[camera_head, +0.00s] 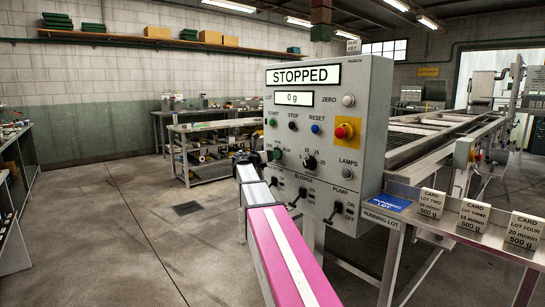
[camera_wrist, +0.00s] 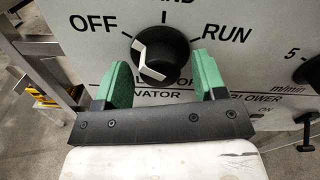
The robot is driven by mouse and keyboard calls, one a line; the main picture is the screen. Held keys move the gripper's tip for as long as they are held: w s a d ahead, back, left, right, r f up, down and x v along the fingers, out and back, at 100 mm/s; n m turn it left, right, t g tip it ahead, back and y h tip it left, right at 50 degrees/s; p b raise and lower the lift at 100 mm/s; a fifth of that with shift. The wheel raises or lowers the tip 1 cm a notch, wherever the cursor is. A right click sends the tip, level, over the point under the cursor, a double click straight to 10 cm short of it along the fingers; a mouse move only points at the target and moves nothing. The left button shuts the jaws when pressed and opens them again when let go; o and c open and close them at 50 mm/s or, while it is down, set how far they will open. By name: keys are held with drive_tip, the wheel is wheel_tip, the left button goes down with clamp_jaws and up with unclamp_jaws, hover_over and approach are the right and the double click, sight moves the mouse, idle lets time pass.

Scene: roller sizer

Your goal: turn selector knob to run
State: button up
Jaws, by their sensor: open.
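The black selector knob (camera_wrist: 160,50) fills the upper middle of the wrist view. OFF is printed to its left, RUN to its right, and a partly cut-off label ending in ND above. It has a pale, bent marking on its left and lower side; which label it points to is hard to tell. My gripper (camera_wrist: 160,62) is open, with one green finger on each side of the knob's lower part. Whether the fingers touch it I cannot tell.
The panel's display (camera_head: 303,76) reads STOPPED, above a 0 g readout. A speed knob (camera_head: 310,162) is right of the selector. A red emergency button (camera_head: 342,132) and toggle switches are close by. A shelf with cards (camera_head: 430,203) stands at the right.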

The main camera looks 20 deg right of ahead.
drive_tip(key=shift+w+d, duration=0.1)
drive_tip(key=shift+d, duration=0.25)
drive_tip(key=c, duration=0.9)
